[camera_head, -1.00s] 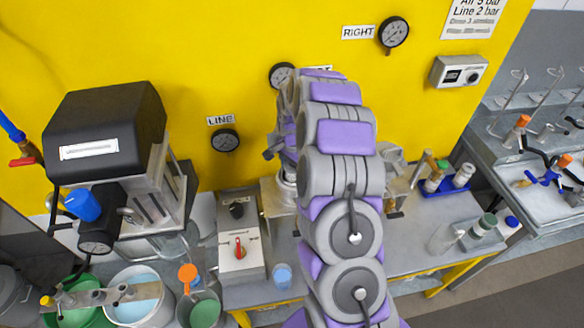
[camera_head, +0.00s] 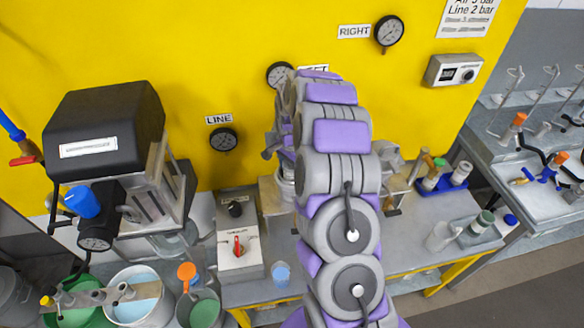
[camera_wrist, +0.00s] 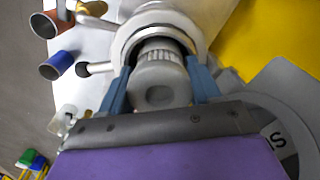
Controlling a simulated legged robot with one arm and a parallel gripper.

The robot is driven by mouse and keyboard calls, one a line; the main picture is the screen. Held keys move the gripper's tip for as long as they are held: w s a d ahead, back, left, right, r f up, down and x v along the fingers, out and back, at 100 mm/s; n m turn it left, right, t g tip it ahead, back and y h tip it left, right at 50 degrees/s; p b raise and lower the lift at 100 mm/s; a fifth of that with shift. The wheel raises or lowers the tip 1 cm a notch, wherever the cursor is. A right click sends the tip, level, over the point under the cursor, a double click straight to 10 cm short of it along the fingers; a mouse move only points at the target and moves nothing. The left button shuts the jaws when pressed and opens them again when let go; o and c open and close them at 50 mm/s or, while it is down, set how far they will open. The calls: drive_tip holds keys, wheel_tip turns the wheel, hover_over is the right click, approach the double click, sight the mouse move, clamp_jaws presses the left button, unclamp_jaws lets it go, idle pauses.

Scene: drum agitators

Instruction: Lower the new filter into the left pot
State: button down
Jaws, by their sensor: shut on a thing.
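In the wrist view my gripper (camera_wrist: 158,98) has its two blue fingers closed on the sides of a pale grey-white filter (camera_wrist: 160,82) with a ribbed upper edge. The filter is at the mouth of a round metal pot (camera_wrist: 150,20), and the rim shows around and beyond it. How deep it sits in the pot cannot be told. In the head view my arm covers most of the pot; only a bit of its metal side (camera_head: 286,190) shows left of the arm. The gripper's fingers are hidden there.
A blue tray with bottles (camera_head: 443,183) is on the bench to the right.

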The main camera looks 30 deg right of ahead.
sight(292, 179)
drive_tip(key=shift+s+a+f+g, duration=0.15)
drive_tip(key=shift+s+a+f, duration=0.1)
drive_tip(key=shift+s+f, duration=0.45)
drive_tip(key=shift+s+a+f+g, duration=0.15)
drive_tip(key=shift+s+a+f, duration=0.2)
drive_tip(key=shift+f, duration=0.5)
drive_tip(key=shift+d, duration=0.1)
drive_tip(key=shift+c, duration=2.4)
unclamp_jaws()
drive_tip(key=shift+s+f, duration=0.1)
drive_tip(key=shift+s, duration=0.05)
drive_tip(key=shift+o, duration=1.2)
drive_tip(key=shift+w+r, duration=0.25)
drive_tip(key=shift+r, duration=0.2)
drive_tip(key=shift+o, duration=0.4)
drive_tip(key=r, duration=0.3)
drive_tip(key=w+d+r, duration=0.1)
drive_tip(key=r, duration=0.1)
drive_tip(key=shift+r, duration=0.15)
wheel_tip(292, 179, up, 14)
drive_tip(key=shift+w+a+r+t, duration=0.15)
drive_tip(key=shift+a+t, duration=0.15)
drive_tip(key=shift+t, duration=0.1)
